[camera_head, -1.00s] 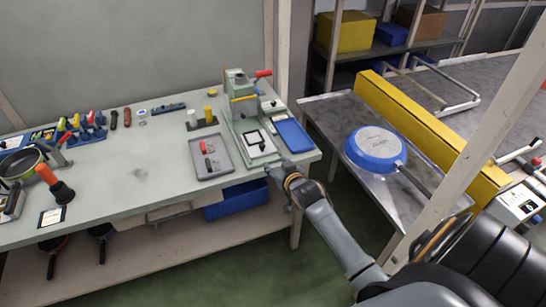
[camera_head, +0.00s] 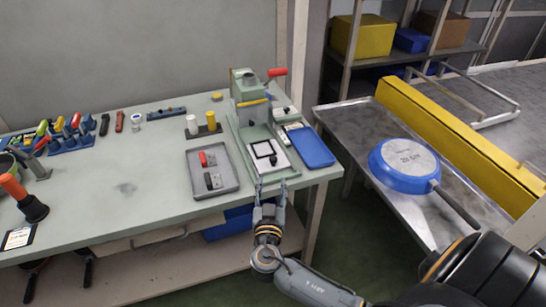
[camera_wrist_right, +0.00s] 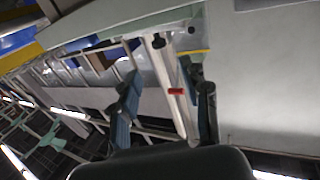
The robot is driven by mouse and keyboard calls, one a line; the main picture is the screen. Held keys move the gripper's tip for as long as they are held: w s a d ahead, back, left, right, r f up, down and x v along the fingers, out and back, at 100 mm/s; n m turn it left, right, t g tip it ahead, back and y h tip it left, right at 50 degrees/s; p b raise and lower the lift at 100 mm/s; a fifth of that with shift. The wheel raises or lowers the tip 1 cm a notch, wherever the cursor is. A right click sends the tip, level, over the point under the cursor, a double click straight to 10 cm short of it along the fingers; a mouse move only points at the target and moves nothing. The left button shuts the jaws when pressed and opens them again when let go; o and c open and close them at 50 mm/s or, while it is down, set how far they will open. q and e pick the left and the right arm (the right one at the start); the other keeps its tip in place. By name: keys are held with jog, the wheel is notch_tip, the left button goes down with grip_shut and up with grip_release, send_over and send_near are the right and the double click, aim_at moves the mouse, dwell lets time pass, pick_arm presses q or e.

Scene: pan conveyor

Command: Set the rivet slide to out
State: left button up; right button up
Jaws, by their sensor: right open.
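A green rivet press (camera_head: 247,88) with a red-handled lever stands near the right end of the workbench. At its front is what looks like the slide, a pale plate (camera_head: 282,166) with a black-framed square and a small black knob (camera_head: 273,160). I cannot tell its exact position along its track. My right gripper (camera_head: 270,184) is open and empty just in front of the slide, at the bench's front edge, fingers pointing at the press. In the wrist view both fingers (camera_wrist_right: 166,92) are spread apart. My left gripper is not in view.
A grey tray (camera_head: 232,184) with a red and a dark piece lies left of the press; a blue tray (camera_head: 312,149) lies right. A blue pan (camera_head: 404,166) sits on the metal table beyond a gap. The bench's middle is clear.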

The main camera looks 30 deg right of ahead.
aim_at(273, 161)
jog(key=p+x, duration=0.2)
jog(key=x, duration=0.8)
jog(key=shift+r, duration=0.1)
jog(key=shift+x, duration=0.8)
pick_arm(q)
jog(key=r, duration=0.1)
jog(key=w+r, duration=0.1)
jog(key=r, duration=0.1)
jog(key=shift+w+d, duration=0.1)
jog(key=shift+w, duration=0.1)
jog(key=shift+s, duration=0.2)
pick_arm(e)
jog(key=shift+c, duration=0.4)
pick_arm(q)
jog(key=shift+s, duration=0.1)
pick_arm(e)
grip_shut()
